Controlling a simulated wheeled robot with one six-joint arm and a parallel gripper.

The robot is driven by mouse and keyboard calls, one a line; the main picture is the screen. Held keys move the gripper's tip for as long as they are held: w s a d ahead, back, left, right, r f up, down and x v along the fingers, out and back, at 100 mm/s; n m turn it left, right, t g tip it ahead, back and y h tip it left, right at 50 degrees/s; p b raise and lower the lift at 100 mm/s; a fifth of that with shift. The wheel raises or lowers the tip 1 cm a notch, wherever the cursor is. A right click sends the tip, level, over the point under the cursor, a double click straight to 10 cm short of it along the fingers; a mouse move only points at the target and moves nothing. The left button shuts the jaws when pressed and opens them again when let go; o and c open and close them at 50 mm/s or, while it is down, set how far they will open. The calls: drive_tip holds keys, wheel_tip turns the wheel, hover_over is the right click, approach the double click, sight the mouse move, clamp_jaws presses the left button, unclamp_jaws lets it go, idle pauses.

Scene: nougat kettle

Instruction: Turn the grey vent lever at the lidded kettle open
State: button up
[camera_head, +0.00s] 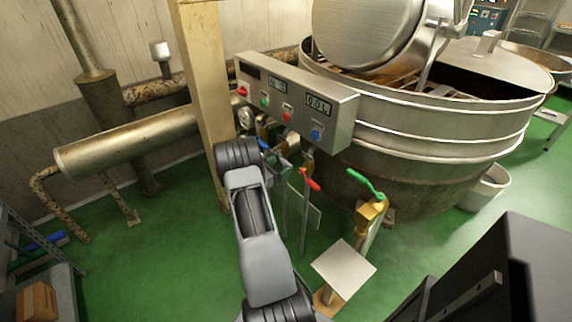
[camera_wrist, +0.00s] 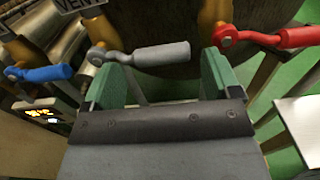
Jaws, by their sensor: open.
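The grey vent lever (camera_wrist: 150,54) shows in the wrist view, lying roughly level from its pivot at the left to its handle tip at the right. A partly cut-off "VENT" label is above it. My gripper (camera_wrist: 165,75) is open, with its green fingers pointing at the lever, one near the pivot side and one near the handle's tip. I cannot tell whether they touch it. In the head view my gripper (camera_head: 281,165) is below the control panel, and the grey lever is hidden there. The lidded kettle (camera_head: 420,135) is the large steel vessel at the right.
A blue lever (camera_wrist: 38,74) is left of the grey one and a red lever (camera_wrist: 265,38) is right of it. The red lever (camera_head: 309,180) and a green lever (camera_head: 365,184) show in the head view. The control panel (camera_head: 335,108) is above. A pale plate (camera_head: 343,270) stands in front.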

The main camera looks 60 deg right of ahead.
sight(286, 161)
drive_tip(key=shift+x, duration=1.85)
drive_tip(key=shift+c, duration=0.4)
drive_tip(key=c, duration=1.2)
drive_tip(key=shift+s+f, duration=0.1)
